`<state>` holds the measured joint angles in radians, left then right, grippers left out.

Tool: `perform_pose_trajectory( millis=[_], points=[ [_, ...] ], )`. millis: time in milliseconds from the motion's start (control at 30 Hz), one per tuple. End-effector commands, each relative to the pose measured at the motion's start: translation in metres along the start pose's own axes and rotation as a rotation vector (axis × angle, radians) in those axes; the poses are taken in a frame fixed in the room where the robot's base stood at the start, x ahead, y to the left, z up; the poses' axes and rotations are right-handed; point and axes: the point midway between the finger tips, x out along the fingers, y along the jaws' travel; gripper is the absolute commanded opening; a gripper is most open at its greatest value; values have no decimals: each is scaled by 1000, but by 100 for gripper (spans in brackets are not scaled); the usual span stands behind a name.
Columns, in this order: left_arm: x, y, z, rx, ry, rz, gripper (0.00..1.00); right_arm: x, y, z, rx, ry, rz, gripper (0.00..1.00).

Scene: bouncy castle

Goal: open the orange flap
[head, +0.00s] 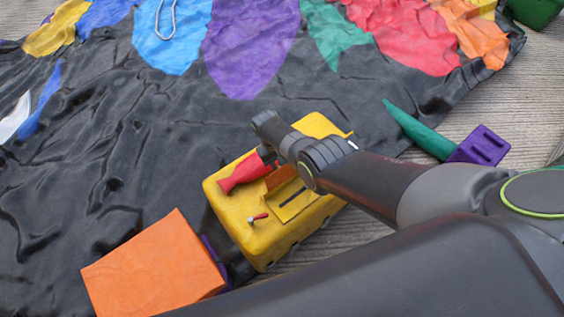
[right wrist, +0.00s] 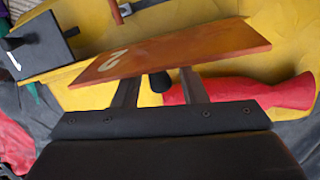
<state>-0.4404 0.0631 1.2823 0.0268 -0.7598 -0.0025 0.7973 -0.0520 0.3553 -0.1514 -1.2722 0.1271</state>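The orange flap (right wrist: 170,50) is a thin flat panel with a pale "2", standing out from the yellow box (right wrist: 285,45) in the right wrist view. In the head view only a small part of the flap (head: 281,177) shows beside my right arm on the yellow box (head: 232,207). My right gripper (right wrist: 158,78) has its two fingers apart, with their tips at the flap's near edge; whether they touch it I cannot tell. A small dark knob shows between the fingers. My left gripper is not in view.
A red bottle-shaped piece (head: 242,173) lies on the box, close to my right fingers. An orange block (head: 155,268) stands in front left. A green cone piece with a purple end (head: 482,146) lies to the right. Crumpled black cloth with coloured patches spreads behind.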

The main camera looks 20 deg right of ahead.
Motion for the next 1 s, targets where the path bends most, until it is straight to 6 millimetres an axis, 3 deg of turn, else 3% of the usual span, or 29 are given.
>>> perform_pose_trajectory(
  millis=[233,667,867,1000],
  points=[
    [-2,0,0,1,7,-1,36,-4,0,0,-1,1,0,38],
    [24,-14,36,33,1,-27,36,-32,0,0,-1,1,0,38],
    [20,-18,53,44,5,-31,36,-65,0,0,-1,2,-1,38],
    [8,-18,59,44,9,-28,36,-101,0,0,-1,3,-2,38]
  ],
)
